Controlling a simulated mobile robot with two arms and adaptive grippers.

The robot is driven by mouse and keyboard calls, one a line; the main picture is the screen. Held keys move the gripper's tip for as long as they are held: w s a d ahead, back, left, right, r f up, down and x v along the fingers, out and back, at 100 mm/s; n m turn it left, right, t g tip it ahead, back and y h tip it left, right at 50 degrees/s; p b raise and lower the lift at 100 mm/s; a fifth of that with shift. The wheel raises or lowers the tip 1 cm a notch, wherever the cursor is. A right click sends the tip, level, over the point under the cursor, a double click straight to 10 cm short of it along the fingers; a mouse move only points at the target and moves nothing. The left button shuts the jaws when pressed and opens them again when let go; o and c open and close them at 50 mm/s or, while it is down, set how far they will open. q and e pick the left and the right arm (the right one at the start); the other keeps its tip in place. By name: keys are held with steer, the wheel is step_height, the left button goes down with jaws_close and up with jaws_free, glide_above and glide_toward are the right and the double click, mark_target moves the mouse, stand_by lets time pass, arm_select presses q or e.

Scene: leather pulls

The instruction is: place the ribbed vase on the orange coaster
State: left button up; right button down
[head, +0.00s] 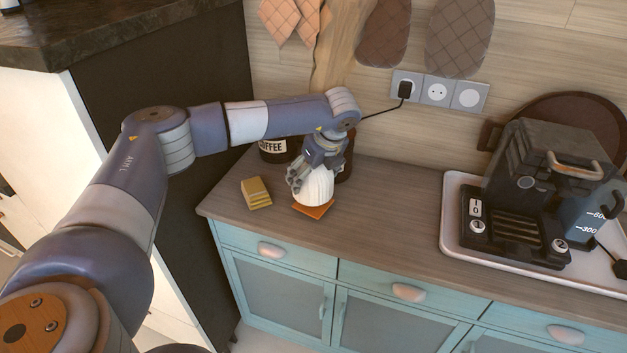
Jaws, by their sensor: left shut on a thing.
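The ribbed vase (318,190) is white and rounded, and stands upright at the left part of the wooden counter. My left gripper (310,178) reaches down over it from above and is shut on it. The orange coaster (314,211) is a flat square directly below the vase, with its front corner showing. I cannot tell whether the vase's base touches the coaster or hangs just above it. My right gripper is not in view.
A yellow block-like stack (256,193) lies left of the coaster. A dark coffee canister (273,150) stands behind my gripper. A coffee machine (530,195) sits on a white tray (452,225) at right. The counter (390,205) between is clear.

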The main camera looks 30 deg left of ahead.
mark_target(320, 168)
arm_select(q)
steer(key=shift+w, duration=0.3)
steer(key=shift+f, duration=0.15)
step_height(320, 168, down, 2)
steer(key=shift+f+p, duration=0.1)
steer(key=shift+p, duration=0.65)
steer(key=shift+a+f, duration=0.1)
steer(key=shift+f, duration=0.4)
steer(key=o, duration=1.3)
steer(key=shift+s, duration=0.1)
steer(key=b+v, duration=0.3)
steer(key=v, duration=0.7)
steer(key=shift+d+r, duration=0.25)
steer(key=shift+r, duration=0.1)
steer(key=shift+s+d+r, duration=0.1)
steer(key=shift+d+r, duration=0.05)
steer(key=shift+r, duration=0.5)
